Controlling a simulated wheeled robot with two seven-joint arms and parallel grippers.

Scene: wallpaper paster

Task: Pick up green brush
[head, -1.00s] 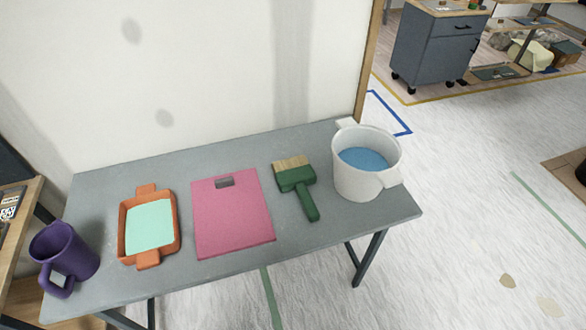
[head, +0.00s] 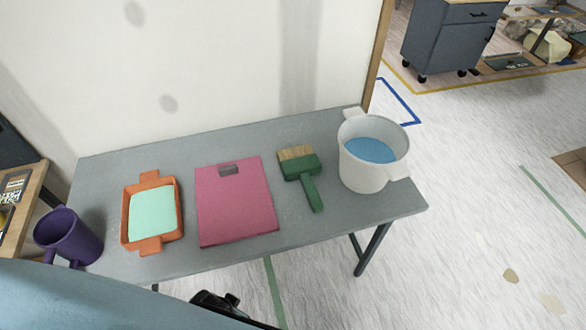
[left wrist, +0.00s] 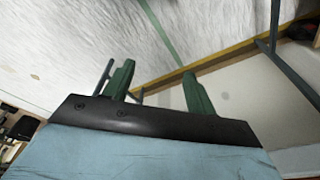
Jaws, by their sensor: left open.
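The green brush (head: 303,177) lies flat on the grey table (head: 240,148). Its tan bristles point to the back and its handle points to the front. It lies between the pink board (head: 237,200) and the white bucket (head: 373,155). My left arm comes in at the bottom left of the head view, with a dark part of its end showing at the lower edge. In the left wrist view my left gripper (left wrist: 158,70) is open and empty, its two green fingers apart. It is in front of the table and away from the brush. My right gripper is in neither view.
The bucket holds blue liquid and stands at the table's right end. An orange tray (head: 174,240) with a mint-green inside and a purple mug (head: 68,235) are on the left. A wall rises behind the table. Bare table surrounds the brush handle.

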